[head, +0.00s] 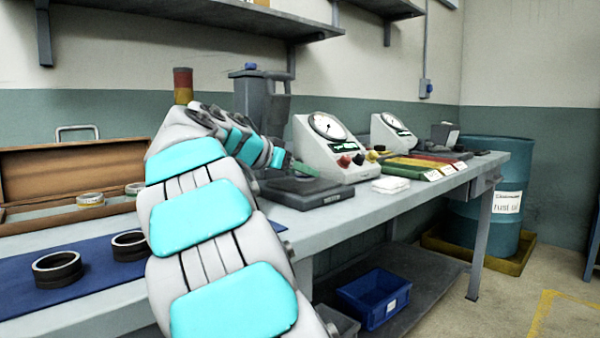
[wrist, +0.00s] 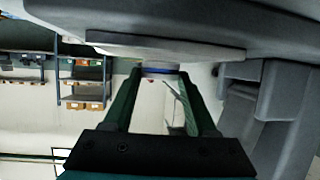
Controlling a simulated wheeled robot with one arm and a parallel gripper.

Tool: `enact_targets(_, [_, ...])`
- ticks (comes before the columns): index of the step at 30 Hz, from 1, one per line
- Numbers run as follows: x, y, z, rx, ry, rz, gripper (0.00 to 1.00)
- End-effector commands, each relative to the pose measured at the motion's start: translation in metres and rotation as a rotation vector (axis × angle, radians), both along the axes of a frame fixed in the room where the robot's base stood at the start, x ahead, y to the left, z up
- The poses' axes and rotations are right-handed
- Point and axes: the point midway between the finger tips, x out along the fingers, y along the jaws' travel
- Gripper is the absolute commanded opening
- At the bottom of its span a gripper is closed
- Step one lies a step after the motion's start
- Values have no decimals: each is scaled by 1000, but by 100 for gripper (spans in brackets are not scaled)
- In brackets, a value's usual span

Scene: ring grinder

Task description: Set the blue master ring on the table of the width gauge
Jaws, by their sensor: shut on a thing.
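My gripper (wrist: 161,78) is shut on the blue master ring (wrist: 161,66), a small pale ring with a blue band, between its dark green fingertips in the wrist view. The picture there looks upside down. The ring's face lies against or very close to the round grey table (wrist: 115,40) of the width gauge; I cannot tell whether they touch. The dark grey width gauge (head: 262,98) stands on the bench behind my arm in the head view, its base (head: 315,192) partly showing. The ring is hidden there.
Dark rings (head: 57,269) stand on a blue mat (head: 95,283) at the left, before an open wooden case (head: 60,172) holding rings. Dial units (head: 322,150) and coloured trays (head: 415,168) stand right of the gauge. The gauge's upright (wrist: 285,110) is close beside my fingers.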

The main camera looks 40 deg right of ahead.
Motion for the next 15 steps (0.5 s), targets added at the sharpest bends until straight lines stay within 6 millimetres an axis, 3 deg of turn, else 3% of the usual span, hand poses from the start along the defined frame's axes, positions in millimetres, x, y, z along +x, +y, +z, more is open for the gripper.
enact_targets(14, [-1, 0, -7, 0, -1, -1, 0])
enact_targets(15, [0, 0, -6, 0, -1, -1, 61])
